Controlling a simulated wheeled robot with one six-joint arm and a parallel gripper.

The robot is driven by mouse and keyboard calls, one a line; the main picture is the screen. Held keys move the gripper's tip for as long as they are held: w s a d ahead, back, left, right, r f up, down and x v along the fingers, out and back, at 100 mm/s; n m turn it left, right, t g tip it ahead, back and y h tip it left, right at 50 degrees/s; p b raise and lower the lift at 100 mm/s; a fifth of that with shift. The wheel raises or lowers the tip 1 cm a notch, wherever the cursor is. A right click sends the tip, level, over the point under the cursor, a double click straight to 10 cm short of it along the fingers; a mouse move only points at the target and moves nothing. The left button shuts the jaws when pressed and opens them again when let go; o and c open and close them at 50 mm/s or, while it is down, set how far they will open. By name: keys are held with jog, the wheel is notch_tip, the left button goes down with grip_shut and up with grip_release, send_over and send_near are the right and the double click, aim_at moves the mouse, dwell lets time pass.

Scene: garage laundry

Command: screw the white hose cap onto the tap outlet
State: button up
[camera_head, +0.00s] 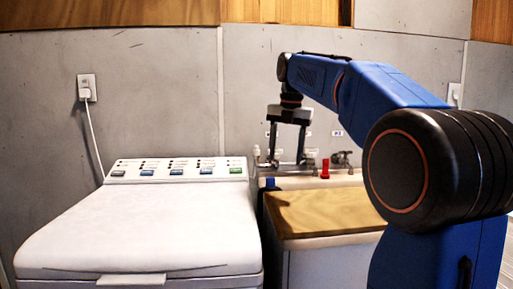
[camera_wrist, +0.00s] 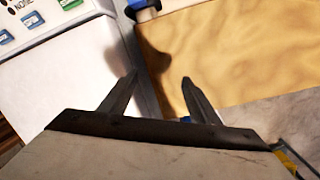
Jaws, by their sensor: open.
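My gripper (camera_head: 287,162) hangs pointing down above the sink counter, near its left end. In the wrist view its two fingers (camera_wrist: 159,79) stand apart with nothing between them. A small white piece (camera_head: 256,153) shows at the back left of the sink, just left of my gripper; I cannot tell whether it is the hose cap. Metal taps (camera_head: 342,158) sit at the back wall, right of my gripper. The tap outlet is too small to make out clearly.
A white washing machine (camera_head: 140,230) stands left of the wooden counter board (camera_head: 325,211). A red object (camera_head: 325,169) stands behind the board. A blue object (camera_head: 270,183) is at the gap by the machine; a blue and white piece also shows in the wrist view (camera_wrist: 140,6).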

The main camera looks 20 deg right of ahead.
jog(key=w+d+f, duration=0.1)
jog(key=w, duration=1.1)
jog(key=w+f, duration=0.1)
jog(key=w, duration=1.1)
jog(key=shift+w+d+f, duration=0.2)
jog(key=shift+d+f, duration=0.05)
jog(key=shift+d, duration=0.1)
dwell(4.9)
